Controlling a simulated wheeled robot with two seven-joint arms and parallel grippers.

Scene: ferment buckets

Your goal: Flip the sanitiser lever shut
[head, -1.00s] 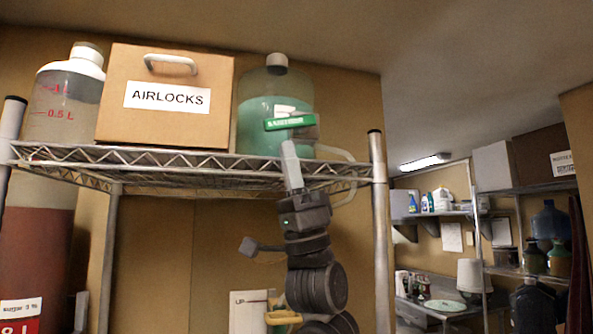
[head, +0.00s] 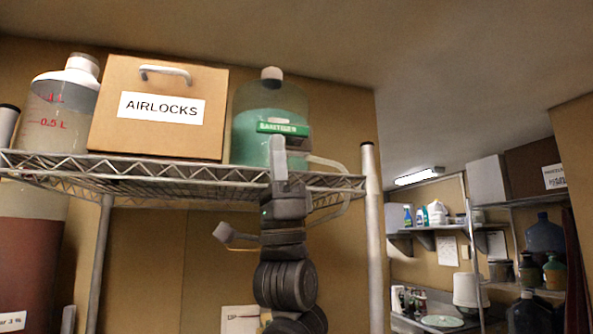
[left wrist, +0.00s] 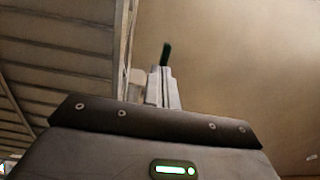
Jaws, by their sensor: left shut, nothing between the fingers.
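The sanitiser jug (head: 250,148) stands on the wire shelf, with green liquid and a pale cap. The green lever (head: 283,128), labelled as sanitiser, lies nearly level across its front. A grey block shows just behind and below the lever's right part. My left gripper (head: 278,142) points up in front of the shelf edge, shut and empty, its tips just below the lever's middle. In the left wrist view, the shut fingers (left wrist: 163,86) point at the dark green lever end (left wrist: 166,53). I cannot tell whether they touch. My right gripper is not in view.
The wire shelf (head: 150,168) edge runs close behind my left gripper. A box labelled AIRLOCKS (head: 165,130) and a large bottle (head: 60,105) stand left of the jug. A pale hose loops at the jug's right, near the shelf post (head: 371,220).

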